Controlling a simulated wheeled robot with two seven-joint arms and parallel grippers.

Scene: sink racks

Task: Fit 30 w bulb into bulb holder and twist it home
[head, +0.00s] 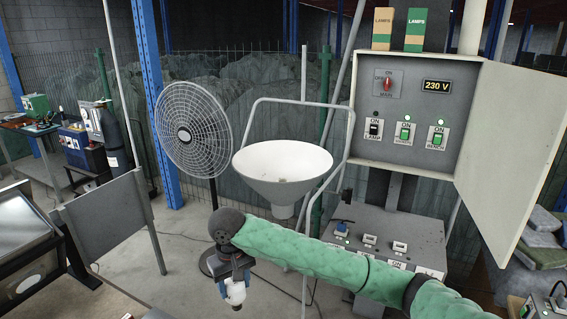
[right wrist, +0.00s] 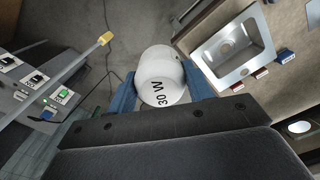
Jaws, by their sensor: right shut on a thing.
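My right gripper (head: 236,282) hangs below the end of my green-sleeved arm in the head view. It is shut on a white bulb (head: 236,294), which points downward. In the right wrist view the bulb (right wrist: 160,70) bears the print "30 W" and sits between the two blue fingers of the right gripper (right wrist: 160,90). A white bowl-shaped lamp shade (head: 283,163) opens upward on a bent pipe frame, beyond my right arm and apart from the bulb. I cannot make out a bulb holder for certain. My left gripper is not in view.
An open switch cabinet (head: 405,110) with a 230 V display stands right of the shade. A control box (head: 385,240) with switches is below it. A round fan (head: 193,130) stands left of the shade. A metal recessed tray (right wrist: 230,45) lies right in the wrist view.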

